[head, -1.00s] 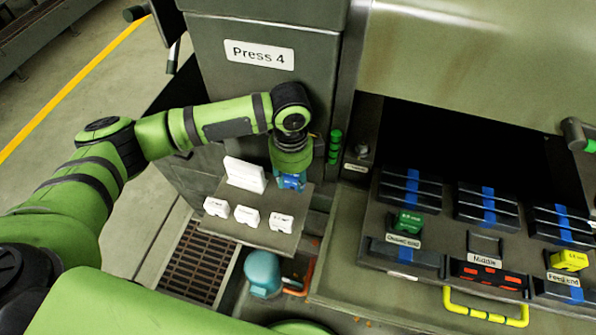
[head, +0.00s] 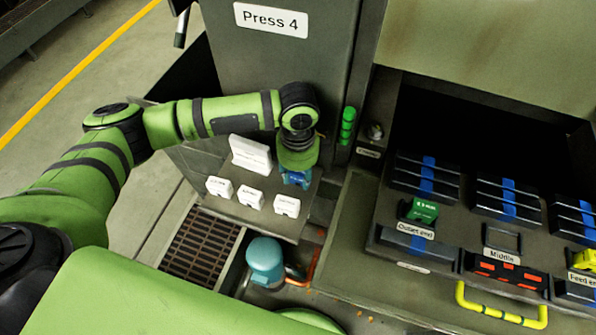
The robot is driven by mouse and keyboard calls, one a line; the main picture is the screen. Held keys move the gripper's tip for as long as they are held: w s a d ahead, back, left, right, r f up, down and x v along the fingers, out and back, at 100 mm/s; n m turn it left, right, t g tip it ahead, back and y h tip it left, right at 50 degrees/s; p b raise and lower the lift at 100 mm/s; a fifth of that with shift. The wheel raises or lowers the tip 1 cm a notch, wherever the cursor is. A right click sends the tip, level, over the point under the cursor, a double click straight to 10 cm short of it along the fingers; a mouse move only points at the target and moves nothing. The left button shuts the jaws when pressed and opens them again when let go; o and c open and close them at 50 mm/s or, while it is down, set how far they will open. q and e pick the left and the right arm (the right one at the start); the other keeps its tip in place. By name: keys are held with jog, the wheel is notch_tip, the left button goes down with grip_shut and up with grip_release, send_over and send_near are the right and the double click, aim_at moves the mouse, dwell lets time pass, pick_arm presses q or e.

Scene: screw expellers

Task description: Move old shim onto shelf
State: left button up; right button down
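A small grey shelf (head: 268,223) juts from the press front, with three small white label blocks along its front edge and a larger white label block (head: 251,153) behind them. My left gripper (head: 297,181) points down at the shelf's right rear part. Its fingertips look blue-teal, small and partly hidden under the wrist. I cannot tell whether they hold a shim or touch the shelf. On the bench to the right, a green shim block (head: 422,211) sits at "Outlet end" and a yellow one (head: 585,260) at "Feed end". The "Middle" frame (head: 503,239) looks empty. My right gripper is out of view.
Black bars with blue bands (head: 425,178) stand in rows on the bench. A yellow handle (head: 500,315) runs along its front. A teal rounded object (head: 265,262) and an orange pipe (head: 312,265) lie below the shelf, beside a floor grate (head: 199,245). Green lamps (head: 347,125) stand right of my wrist.

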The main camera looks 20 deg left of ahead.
pick_arm(q)
jog(key=shift+o, duration=1.1)
jog(key=shift+w, duration=0.1)
notch_tip(320, 180, up, 12)
jog(key=b, duration=0.3)
jog(key=shift+r, duration=0.2)
notch_tip(320, 180, up, 14)
jog(key=p, duration=0.7)
jog(key=shift+f, duration=0.1)
